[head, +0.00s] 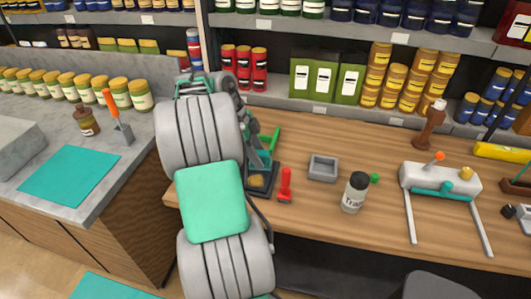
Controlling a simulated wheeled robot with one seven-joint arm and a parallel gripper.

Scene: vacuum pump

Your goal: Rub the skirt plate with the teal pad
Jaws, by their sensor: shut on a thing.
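My arm rises through the left middle of the head view and covers part of the workbench. My gripper (254,138) shows only in part at the arm's right edge, pointing down, shut on what looks like the teal pad (259,158). Below it is a dark device with a square black base (262,180) and a brassy patch. A green part (271,140) stands up beside it. The arm hides the device's left side. I cannot make out which surface is the skirt plate, or whether the pad touches it.
Right of the device are a red tool (285,185), a grey tray (323,167), a dark-capped bottle (355,192) and a white two-legged apparatus (440,182). A teal mat (70,175) lies on the left counter. Stocked shelves stand behind. Bare wood shows around the tray.

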